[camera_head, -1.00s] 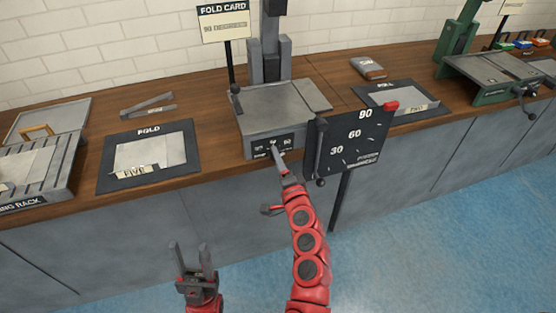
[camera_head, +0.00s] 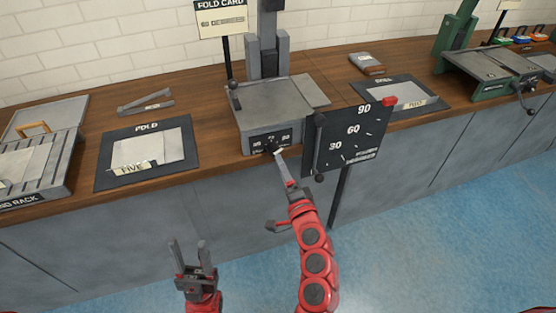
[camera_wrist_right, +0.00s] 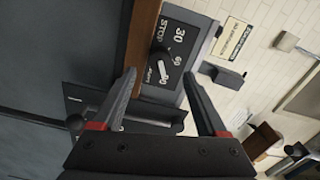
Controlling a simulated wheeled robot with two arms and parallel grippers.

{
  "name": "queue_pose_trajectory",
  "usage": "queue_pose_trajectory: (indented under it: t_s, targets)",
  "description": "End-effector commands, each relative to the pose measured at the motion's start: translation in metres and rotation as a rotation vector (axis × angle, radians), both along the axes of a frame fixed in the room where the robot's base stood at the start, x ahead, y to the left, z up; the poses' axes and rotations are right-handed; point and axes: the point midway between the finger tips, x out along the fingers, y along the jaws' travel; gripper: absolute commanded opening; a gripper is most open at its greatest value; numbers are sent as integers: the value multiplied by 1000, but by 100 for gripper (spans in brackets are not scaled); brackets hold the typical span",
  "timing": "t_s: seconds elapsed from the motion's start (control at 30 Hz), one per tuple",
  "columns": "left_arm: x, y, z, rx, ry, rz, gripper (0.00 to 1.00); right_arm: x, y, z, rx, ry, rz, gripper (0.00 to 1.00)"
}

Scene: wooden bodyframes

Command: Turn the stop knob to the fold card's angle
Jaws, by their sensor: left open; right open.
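The fold card (camera_head: 221,18) stands on a post behind the grey folding machine (camera_head: 270,103); its degree figure is too blurred to read surely. The dark stop knob (camera_head: 271,146) is on the machine's front panel. In the right wrist view the stop knob (camera_wrist_right: 158,66) has a white pointer mark, which seems to point toward the 90 end of the 30-60-90 scale. My right gripper (camera_head: 279,154) is just in front of the knob. Its open fingers (camera_wrist_right: 160,84) lie either side of the knob in that view, with no clear contact. My left gripper (camera_head: 189,243) is open and empty, low in front of the bench.
Dark mats (camera_head: 108,180) with pale sheets lie on the bench both sides. The floor in front is clear.

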Motion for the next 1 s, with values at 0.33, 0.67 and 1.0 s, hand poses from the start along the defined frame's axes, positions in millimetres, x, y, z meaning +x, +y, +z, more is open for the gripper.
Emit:
queue_pose_trajectory:
  t_s: [0.33,0.67,1.0]
  targets:
    - [0,0,-6,0,0,0,50,-78,-25,-2,-1,2,-1,75]
    - [0,0,-7,0,0,0,50,-109,-36,0,1,-1,-1,75]
    - [0,0,-7,0,0,0,50,-109,-36,1,2,-2,-2,75]
